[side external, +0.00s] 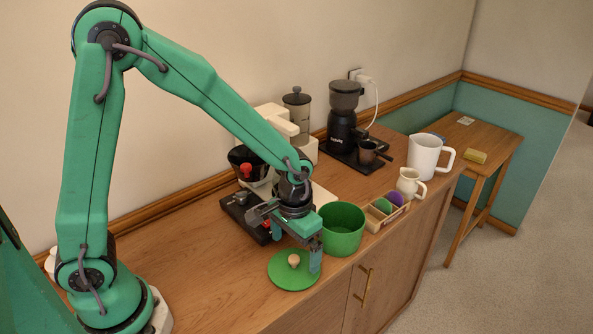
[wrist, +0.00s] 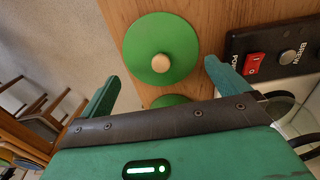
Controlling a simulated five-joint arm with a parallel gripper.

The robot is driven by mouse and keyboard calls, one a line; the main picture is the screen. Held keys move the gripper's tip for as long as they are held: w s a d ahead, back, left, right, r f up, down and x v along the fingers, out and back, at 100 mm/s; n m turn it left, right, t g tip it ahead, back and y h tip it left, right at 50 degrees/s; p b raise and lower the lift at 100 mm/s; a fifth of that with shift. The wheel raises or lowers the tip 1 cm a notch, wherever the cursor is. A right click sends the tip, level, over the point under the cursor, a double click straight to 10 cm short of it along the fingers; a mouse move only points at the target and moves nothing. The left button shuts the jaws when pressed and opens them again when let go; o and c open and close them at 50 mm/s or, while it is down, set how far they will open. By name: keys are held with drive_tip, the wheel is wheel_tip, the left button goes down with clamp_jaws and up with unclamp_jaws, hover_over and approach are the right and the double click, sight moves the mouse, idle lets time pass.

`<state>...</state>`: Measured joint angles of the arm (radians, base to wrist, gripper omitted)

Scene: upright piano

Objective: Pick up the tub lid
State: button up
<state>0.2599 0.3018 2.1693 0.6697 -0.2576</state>
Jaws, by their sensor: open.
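The tub lid (side external: 281,272) is a flat green disc with a pale wooden knob (side external: 293,260), lying on the wooden cabinet top. In the wrist view the lid (wrist: 150,35) and knob (wrist: 161,63) show clearly, the knob between the lines of my two fingers. My gripper (side external: 294,238) is open and empty, low over the lid; it also shows in the wrist view (wrist: 161,68). One finger stands in front of the lid's right edge in the side view; whether it touches is unclear. The green tub (side external: 343,232) stands open just right of the lid.
A black switch panel (side external: 245,217) of the coffee machine is close behind my gripper. A wooden divided box (side external: 388,212), cream jug (side external: 410,184), white pitcher (side external: 424,157) and black grinder (side external: 344,125) stand further right. The cabinet's front edge is close to the lid.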

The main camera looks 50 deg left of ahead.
sight(294, 257)
drive_tip(key=shift+f, duration=2.2)
drive_tip(key=shift+c, duration=0.2)
drive_tip(key=c, duration=0.7)
